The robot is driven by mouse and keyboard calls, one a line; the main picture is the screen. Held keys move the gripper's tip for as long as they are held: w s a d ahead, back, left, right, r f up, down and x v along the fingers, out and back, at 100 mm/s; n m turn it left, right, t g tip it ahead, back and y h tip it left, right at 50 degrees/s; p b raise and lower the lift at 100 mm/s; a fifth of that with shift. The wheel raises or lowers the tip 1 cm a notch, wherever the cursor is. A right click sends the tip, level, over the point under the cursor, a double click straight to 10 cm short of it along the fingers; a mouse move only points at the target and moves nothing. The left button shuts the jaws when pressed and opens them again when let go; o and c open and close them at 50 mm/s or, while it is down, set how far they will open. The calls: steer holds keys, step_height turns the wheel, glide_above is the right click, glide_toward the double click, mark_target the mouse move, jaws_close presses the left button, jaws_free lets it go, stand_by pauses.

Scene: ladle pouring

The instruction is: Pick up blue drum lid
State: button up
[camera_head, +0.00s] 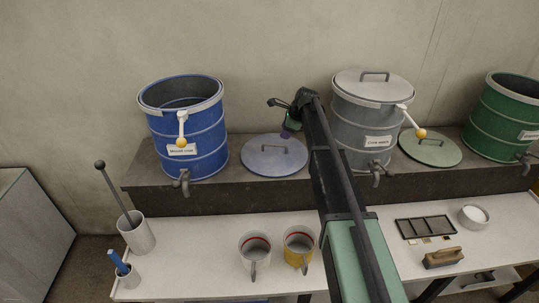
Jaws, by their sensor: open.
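The blue drum lid (264,164) lies flat on the dark ledge, with its grey bar handle (277,147) on top. The blue drum (188,137) stands open just left of it, with a label and a tap on its front. My arm reaches in from the lower right, between the lid and the grey drum. My gripper (281,111) is above the right rear part of the lid and apart from its handle. It is open and looks empty, though its fingers are small and dark in this view.
A lidded grey drum (365,122) stands right of my arm. A green lid (430,150) and an open green drum (500,112) are further right.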

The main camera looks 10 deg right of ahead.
steer(key=b, duration=0.5)
glide_above(280, 154)
step_height(280, 154, down, 6)
steer(key=shift+s+r, duration=0.15)
steer(key=shift+r, duration=0.2)
steer(key=b+x, duration=0.5)
steer(key=shift+a, duration=0.25)
steer(key=shift+r+p, duration=0.1)
steer(key=shift+p, duration=0.2)
jaws_close()
